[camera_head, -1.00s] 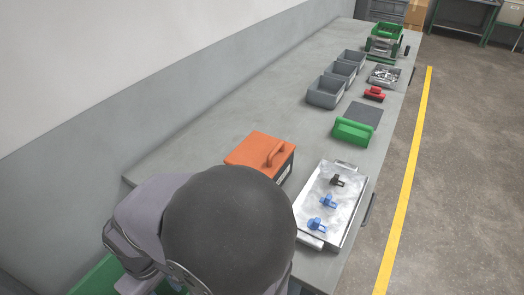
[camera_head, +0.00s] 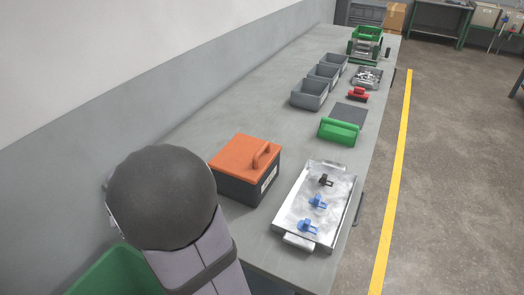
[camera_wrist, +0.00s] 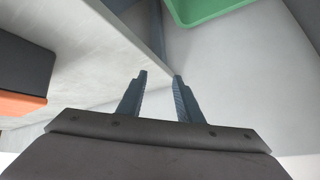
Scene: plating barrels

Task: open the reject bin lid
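The reject bin is most likely the dark grey box (camera_head: 238,190) with an orange lid (camera_head: 240,153). The lid lies flat and closed on the box and has an arched orange handle (camera_head: 262,154) near its right side. In the wrist view the orange lid (camera_wrist: 20,104) and dark box wall (camera_wrist: 28,62) show at the left edge, partly cut off. My gripper (camera_wrist: 160,76) is open and empty, with its two fingers apart and off to the side of the bin. In the head view my arm hides the gripper.
A metal tray (camera_head: 282,226) with blue and black clips stands right of the bin. A green block-like container (camera_head: 339,131), grey bins (camera_head: 309,96) and a red item (camera_head: 358,95) lie farther along the bench. A green bin (camera_head: 110,275) is at lower left.

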